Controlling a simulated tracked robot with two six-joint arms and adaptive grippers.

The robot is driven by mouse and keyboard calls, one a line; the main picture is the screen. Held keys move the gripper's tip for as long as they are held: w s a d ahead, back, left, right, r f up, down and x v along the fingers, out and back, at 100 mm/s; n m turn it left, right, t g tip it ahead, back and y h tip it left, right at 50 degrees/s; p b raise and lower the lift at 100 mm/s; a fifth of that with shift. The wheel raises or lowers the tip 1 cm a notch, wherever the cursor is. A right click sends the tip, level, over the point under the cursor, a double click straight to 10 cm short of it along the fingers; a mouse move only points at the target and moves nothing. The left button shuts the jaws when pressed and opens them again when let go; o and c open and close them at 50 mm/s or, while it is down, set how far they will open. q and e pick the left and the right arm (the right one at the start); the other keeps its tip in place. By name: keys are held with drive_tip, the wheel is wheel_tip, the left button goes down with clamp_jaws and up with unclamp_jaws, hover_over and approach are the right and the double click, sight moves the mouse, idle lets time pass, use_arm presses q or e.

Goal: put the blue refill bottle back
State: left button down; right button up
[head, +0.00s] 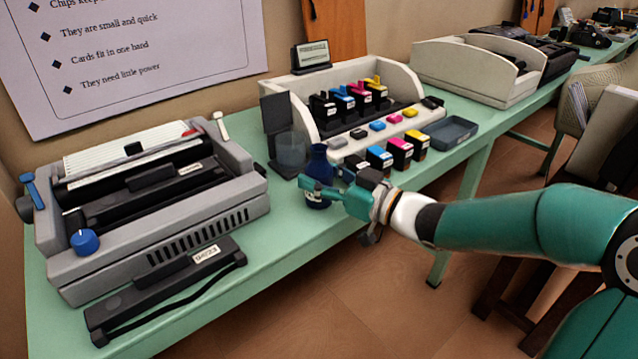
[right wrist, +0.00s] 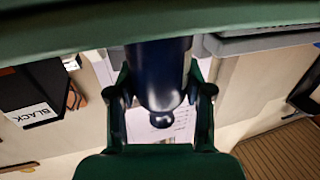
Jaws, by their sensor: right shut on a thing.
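The dark blue refill bottle (head: 318,158) stands upright near the front edge of the green table, in front of a clear cup. My right gripper (head: 317,188) comes in from the right and is shut on it around the body. In the right wrist view the bottle (right wrist: 160,75) sits between the two green fingers of the gripper (right wrist: 162,95), its knob-like end pointing down the picture. I cannot tell whether its base touches the table. My left gripper is not in view.
A clear cup (head: 291,148) stands just behind the bottle. To the right is a white printer body (head: 352,142) with several ink cartridges and a grey tray (head: 450,132). Bare tabletop (head: 285,225) lies between.

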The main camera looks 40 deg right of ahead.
drive_tip(key=shift+f, duration=0.15)
drive_tip(key=shift+f, duration=0.15)
drive_tip(key=o, duration=1.2)
drive_tip(key=shift+s+r, duration=0.15)
drive_tip(key=shift+r, duration=0.1)
drive_tip(key=p+v, duration=0.1)
drive_tip(key=v, duration=1)
drive_tip(key=shift+s+d, duration=0.2)
drive_tip(key=shift+s, duration=0.15)
drive_tip(key=shift+f, duration=0.1)
